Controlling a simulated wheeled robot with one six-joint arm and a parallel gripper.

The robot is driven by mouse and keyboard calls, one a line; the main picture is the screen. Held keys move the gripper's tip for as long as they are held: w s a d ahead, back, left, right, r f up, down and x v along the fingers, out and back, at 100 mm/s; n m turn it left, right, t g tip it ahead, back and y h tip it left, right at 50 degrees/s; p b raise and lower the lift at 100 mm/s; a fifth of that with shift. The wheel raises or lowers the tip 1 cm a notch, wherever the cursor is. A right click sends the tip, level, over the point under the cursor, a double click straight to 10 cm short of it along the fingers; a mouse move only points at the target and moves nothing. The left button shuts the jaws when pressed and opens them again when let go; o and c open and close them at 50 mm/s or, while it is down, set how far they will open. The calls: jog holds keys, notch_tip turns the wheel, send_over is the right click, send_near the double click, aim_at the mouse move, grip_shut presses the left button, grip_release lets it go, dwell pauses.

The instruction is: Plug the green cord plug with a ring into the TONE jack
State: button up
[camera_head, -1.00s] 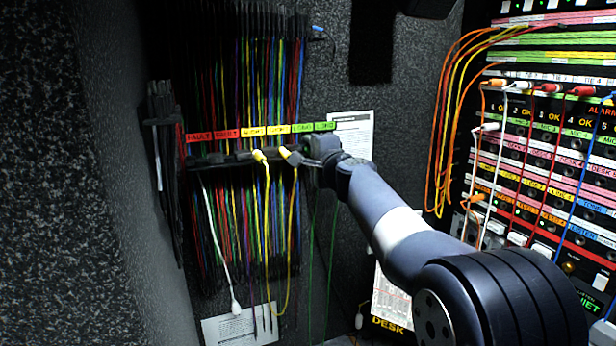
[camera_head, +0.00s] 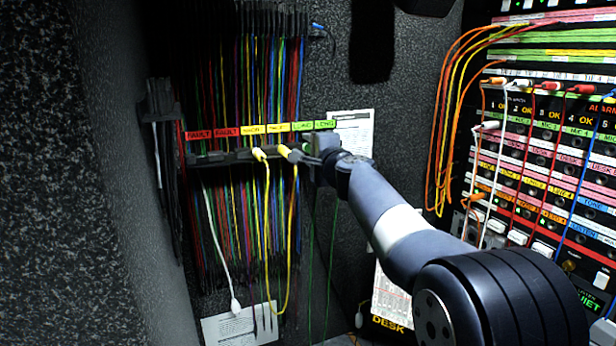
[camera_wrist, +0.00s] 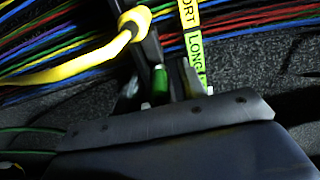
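A green plug (camera_wrist: 160,84) shows in the wrist view, just in front of my gripper, beside the yellow-green LONG label. I cannot make out a ring on it. My gripper (camera_head: 310,158) is at the right end of the cord holder bar in the head view, below the green labels. Its fingers are too dark and hidden to tell whether they are closed on the plug. Two green cords (camera_head: 331,250) hang below it. The blue TONE label (camera_head: 563,200) is on the jack panel at the right; its jack is hard to make out.
Two yellow plugs (camera_head: 259,154) sit in the holder bar just left of my gripper, their cords looping down. Many coloured cords hang behind. Patched red, white, orange and blue cords cross the jack panel (camera_head: 540,180).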

jog(key=shift+c, duration=0.6)
jog(key=shift+r, duration=0.25)
grip_shut()
jog(key=o, duration=0.9)
grip_release()
jog(key=shift+f, duration=0.2)
jog(key=shift+c, duration=0.2)
jog(key=shift+s, duration=0.1)
jog(key=b+v, duration=0.4)
jog(key=v, duration=0.6)
jog(key=shift+s+d, duration=0.15)
jog(key=shift+s, duration=0.15)
jog(key=shift+w, duration=0.1)
jog(key=p+x, duration=0.3)
jog(key=x, duration=0.6)
jog(key=shift+r, duration=0.1)
jog(key=shift+p+x, duration=0.55)
jog(key=shift+x, duration=0.3)
